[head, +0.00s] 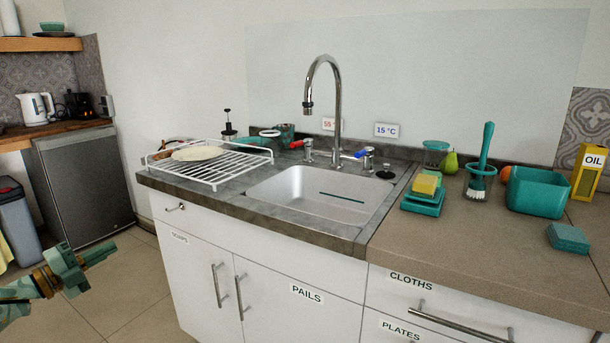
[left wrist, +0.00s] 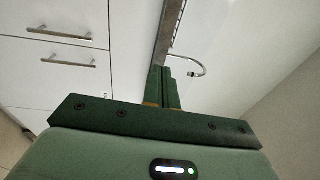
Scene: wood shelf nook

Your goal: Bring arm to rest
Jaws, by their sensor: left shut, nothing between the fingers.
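My left gripper (head: 99,255) shows at the lower left of the head view, over the tiled floor and left of the white cabinet. It is shut and holds nothing. In the left wrist view its two green fingers (left wrist: 164,88) lie together, with the counter edge and the tap beyond them. The fingers look clear of the cabinet in the head view. My right gripper is in neither view.
The cabinet (head: 185,258) with bar handles stands right of the gripper. Above it are the sink (head: 320,196), a wire rack (head: 215,178) with a plate, and a green tub (head: 538,192). A grey bin (head: 20,225) and a small fridge (head: 85,185) stand at left. Open floor lies between.

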